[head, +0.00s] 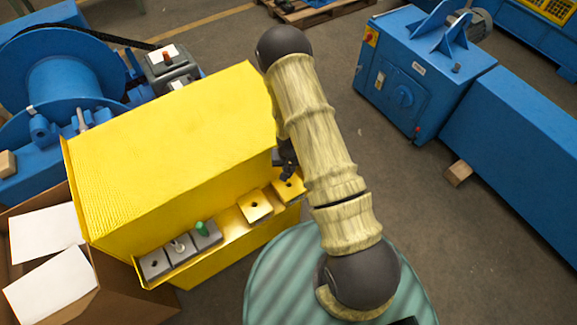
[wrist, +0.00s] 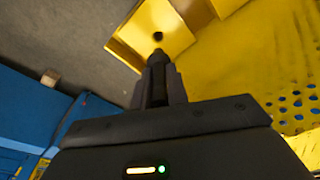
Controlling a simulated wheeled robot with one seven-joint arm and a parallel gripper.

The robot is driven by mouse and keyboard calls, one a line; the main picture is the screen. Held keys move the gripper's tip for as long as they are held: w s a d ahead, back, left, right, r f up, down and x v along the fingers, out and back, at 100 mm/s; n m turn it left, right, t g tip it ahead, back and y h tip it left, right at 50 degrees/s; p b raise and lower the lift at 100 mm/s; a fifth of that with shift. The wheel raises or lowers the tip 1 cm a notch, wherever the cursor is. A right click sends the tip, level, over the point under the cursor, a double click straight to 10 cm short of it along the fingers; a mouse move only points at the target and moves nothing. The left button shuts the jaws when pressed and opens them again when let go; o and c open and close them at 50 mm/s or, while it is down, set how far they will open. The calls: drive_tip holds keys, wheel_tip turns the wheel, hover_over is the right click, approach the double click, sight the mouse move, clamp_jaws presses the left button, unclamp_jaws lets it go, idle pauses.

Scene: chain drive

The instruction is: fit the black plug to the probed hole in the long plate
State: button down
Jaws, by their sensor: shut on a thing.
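My gripper (wrist: 160,84) is shut on the black plug (wrist: 157,58), which points away from the jaws in the wrist view. Just beyond the plug's tip, a dark round hole (wrist: 158,36) shows in a yellow plate (wrist: 178,38). I cannot tell whether the tip touches the plate. In the head view my gripper (head: 286,160) is a small dark shape, partly hidden by my arm, above a yellow plate with a hole (head: 289,187). A second yellow plate with a hole (head: 255,206) lies to its left. Which one is the long plate is unclear.
A yellow housing (head: 170,150) stands behind the ledge. Grey blocks sit at the ledge's left: one with a hole (head: 155,264), one with a pale peg (head: 179,246), one with a green peg (head: 202,228). An open carton (head: 110,285) is at lower left. Blue machines (head: 420,85) stand right.

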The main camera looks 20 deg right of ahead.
drive_tip(key=shift+f+b, duration=1.6)
drive_tip(key=shift+f, duration=0.65)
drive_tip(key=shift+w, duration=0.1)
drive_tip(key=shift+s+a+b, duration=0.1)
drive_tip(key=shift+s+b, duration=0.15)
drive_tip(key=shift+b, duration=0.05)
drive_tip(key=shift+w+f+b, duration=0.15)
drive_tip(key=shift+f+b, duration=1.55)
drive_tip(key=shift+f, duration=0.35)
drive_tip(key=c, duration=1.3)
unclamp_jaws()
wheel_tip(320, 180, up, 17)
drive_tip(key=s+b, duration=0.2)
drive_tip(key=shift+a+r, duration=0.15)
drive_tip(key=shift+a, duration=0.05)
drive_tip(key=shift+s+r, duration=0.1)
